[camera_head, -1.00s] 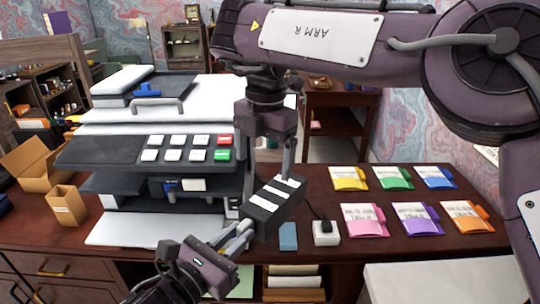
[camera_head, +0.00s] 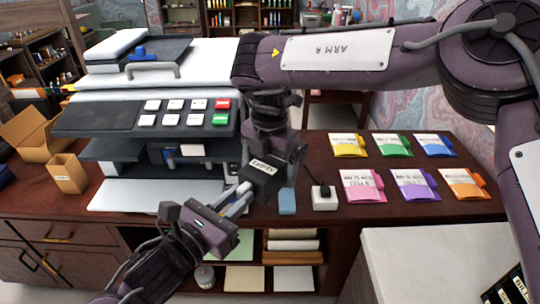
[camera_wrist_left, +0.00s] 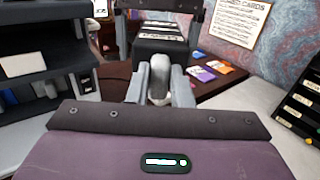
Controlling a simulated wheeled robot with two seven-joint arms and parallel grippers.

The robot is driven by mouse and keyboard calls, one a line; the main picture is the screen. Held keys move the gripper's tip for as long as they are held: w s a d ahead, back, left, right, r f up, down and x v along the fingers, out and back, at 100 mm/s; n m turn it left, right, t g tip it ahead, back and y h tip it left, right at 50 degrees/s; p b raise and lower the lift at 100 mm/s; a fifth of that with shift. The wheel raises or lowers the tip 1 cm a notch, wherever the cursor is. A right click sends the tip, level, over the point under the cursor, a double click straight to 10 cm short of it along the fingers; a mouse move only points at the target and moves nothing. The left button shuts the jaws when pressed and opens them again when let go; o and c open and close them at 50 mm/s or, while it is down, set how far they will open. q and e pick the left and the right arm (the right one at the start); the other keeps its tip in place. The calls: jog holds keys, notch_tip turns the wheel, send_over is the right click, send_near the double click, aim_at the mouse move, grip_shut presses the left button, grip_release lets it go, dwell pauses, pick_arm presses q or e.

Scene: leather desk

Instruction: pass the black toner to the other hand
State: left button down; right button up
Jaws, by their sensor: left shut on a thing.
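The black toner (camera_head: 262,182) is a dark block with a white label, held above the desk in front of the printer. My left gripper (camera_head: 240,194) is shut on its near end. White-striped labels show on the toner in the left wrist view (camera_wrist_left: 160,46), beyond the left fingers (camera_wrist_left: 160,88). My right gripper (camera_head: 284,166) hangs from above at the toner's far part. In the left wrist view its fingers stand on either side of the toner, seemingly with small gaps. The head view partly hides these fingers.
The printer (camera_head: 150,118) stands at the left, near the toner. A blue pad (camera_head: 287,202) and a white box (camera_head: 324,200) lie on the desk. Coloured packets (camera_head: 414,184) lie in rows at the right. Open cartons (camera_head: 67,174) stand at the far left.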

pick_arm(q)
jog(key=shift+r, duration=0.1)
pick_arm(e)
jog(key=c, duration=1.1)
pick_arm(q)
jog(key=c, duration=1.2)
grip_release()
pick_arm(e)
jog(key=shift+c, duration=0.9)
